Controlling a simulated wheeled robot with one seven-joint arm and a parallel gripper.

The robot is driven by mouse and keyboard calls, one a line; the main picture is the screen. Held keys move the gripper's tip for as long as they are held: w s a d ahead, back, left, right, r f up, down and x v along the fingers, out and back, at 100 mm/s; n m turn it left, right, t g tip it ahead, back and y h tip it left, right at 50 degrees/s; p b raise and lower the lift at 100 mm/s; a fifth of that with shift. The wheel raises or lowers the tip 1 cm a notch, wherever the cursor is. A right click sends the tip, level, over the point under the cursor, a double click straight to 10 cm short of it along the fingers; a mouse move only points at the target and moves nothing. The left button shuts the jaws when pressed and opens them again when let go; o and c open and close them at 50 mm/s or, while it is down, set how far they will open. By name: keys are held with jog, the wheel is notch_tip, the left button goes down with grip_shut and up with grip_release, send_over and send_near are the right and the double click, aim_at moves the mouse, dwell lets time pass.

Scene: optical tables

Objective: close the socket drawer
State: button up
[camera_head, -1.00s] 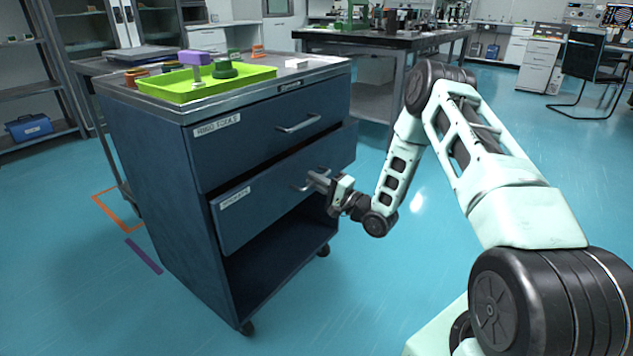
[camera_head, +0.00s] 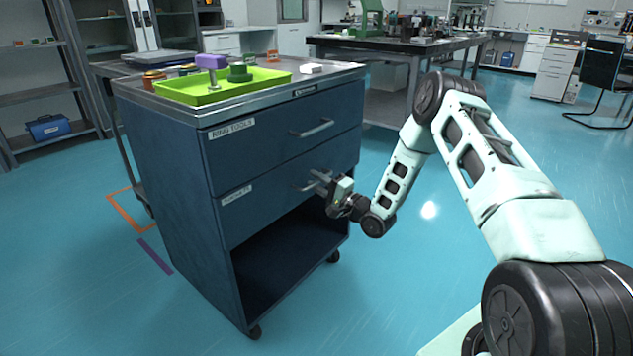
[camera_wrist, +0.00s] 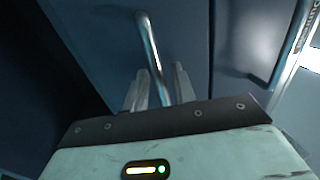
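The socket drawer (camera_head: 262,204) is the lower drawer of a dark blue cart. Its front now looks flush with the cart body and with the upper drawer front. Its label is too small to read surely. My gripper (camera_head: 322,182) is at the drawer's bar handle (camera_head: 304,187). In the wrist view the metal handle (camera_wrist: 150,45) runs down between the two fingers of my gripper (camera_wrist: 160,85). The fingers stand on either side of the bar, close to it. I cannot tell whether they press on it.
The upper drawer (camera_head: 270,145), labelled ring tools, is shut. A green tray (camera_head: 183,97) with several parts sits on the cart top. The cart's lower shelf (camera_head: 290,262) is open and empty. Blue floor (camera_head: 420,270) is clear to the right.

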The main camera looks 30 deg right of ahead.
jog(key=p+v, duration=0.2)
jog(key=v, duration=1.5)
jog(key=shift+p, duration=0.3)
